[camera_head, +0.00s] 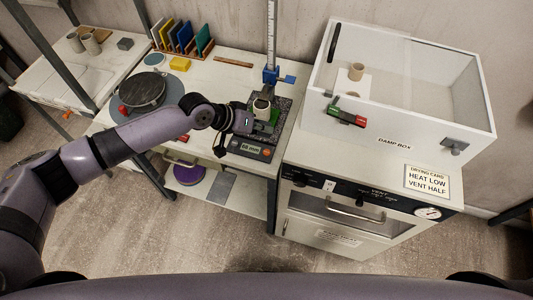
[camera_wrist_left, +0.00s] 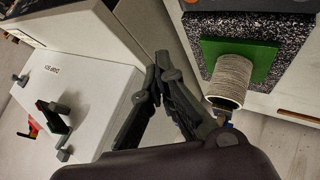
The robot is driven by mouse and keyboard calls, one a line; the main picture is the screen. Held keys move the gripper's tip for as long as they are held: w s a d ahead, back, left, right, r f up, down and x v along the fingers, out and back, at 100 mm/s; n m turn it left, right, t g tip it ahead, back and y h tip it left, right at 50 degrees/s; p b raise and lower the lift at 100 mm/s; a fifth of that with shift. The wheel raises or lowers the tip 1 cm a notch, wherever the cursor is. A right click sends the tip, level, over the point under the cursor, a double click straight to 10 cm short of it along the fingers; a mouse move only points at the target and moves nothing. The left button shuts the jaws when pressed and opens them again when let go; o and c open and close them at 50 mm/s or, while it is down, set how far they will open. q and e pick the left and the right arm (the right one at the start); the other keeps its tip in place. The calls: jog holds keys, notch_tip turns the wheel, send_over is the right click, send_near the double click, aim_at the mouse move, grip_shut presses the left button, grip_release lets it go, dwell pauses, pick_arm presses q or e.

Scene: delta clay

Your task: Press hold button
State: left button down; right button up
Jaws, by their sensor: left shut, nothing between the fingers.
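The height gauge (camera_head: 251,148) stands on the bench with a lit display reading about 68 mm. A small orange spot on its front panel (camera_head: 266,152) may be the hold button; its lettering is too small to read. A pale cup (camera_head: 261,107) stands on a green pad on the gauge; the cup (camera_wrist_left: 230,80) and the green pad (camera_wrist_left: 258,56) also show in the left wrist view. My left gripper (camera_head: 245,123) is over the gauge's left side. In the left wrist view its fingers (camera_wrist_left: 160,65) meet at the tips, empty, apart from the cup. My right gripper is out of view.
The white damp box (camera_head: 395,125) stands on the cabinet to the right. The gauge's tall column (camera_head: 270,35) rises behind the cup. A dark round turntable (camera_head: 143,90) and a rack of coloured tiles (camera_head: 182,40) are to the left.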

aim_at(265, 150)
pick_arm(q)
notch_tip(265, 150, down, 7)
jog(key=b, duration=0.4)
jog(key=shift+r+b, duration=0.2)
jog(key=shift+b, duration=0.1)
dwell(0.9)
jog(key=shift+f, duration=0.4)
jog(key=shift+f+b, duration=0.4)
jog(key=shift+b, duration=0.05)
dwell(0.5)
jog(key=shift+r, duration=0.15)
jog(key=shift+r+p, duration=0.65)
jog(key=shift+p, duration=0.1)
